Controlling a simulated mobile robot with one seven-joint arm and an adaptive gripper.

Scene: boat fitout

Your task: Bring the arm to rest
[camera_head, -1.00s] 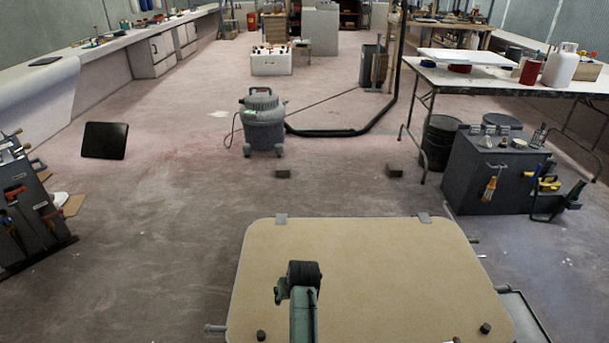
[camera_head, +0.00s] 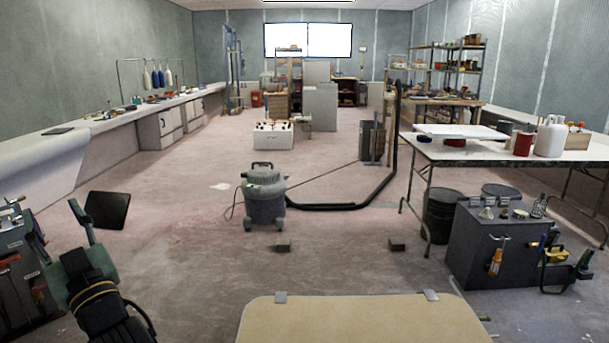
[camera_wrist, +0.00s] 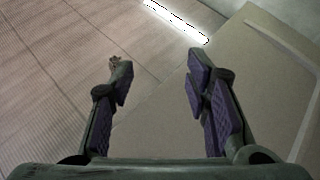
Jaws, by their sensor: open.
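My gripper (camera_wrist: 158,72) is open in the wrist view, its two dark fingers with purple pads spread apart and nothing between them. Behind the fingers the wrist view shows a ribbed surface, a plain pale surface and a bright strip, with no object close by. In the head view part of my arm, green and black, stands raised at the lower left; whether the fingers show there is hard to tell.
A tan board (camera_head: 360,322) lies at the bottom. A grey vacuum (camera_head: 264,197) stands mid-floor, its hose (camera_head: 340,205) curving right. A dark cabinet (camera_head: 490,250) and a white table (camera_head: 455,150) are right. A black panel (camera_head: 107,210) and a tool rack (camera_head: 20,270) are left.

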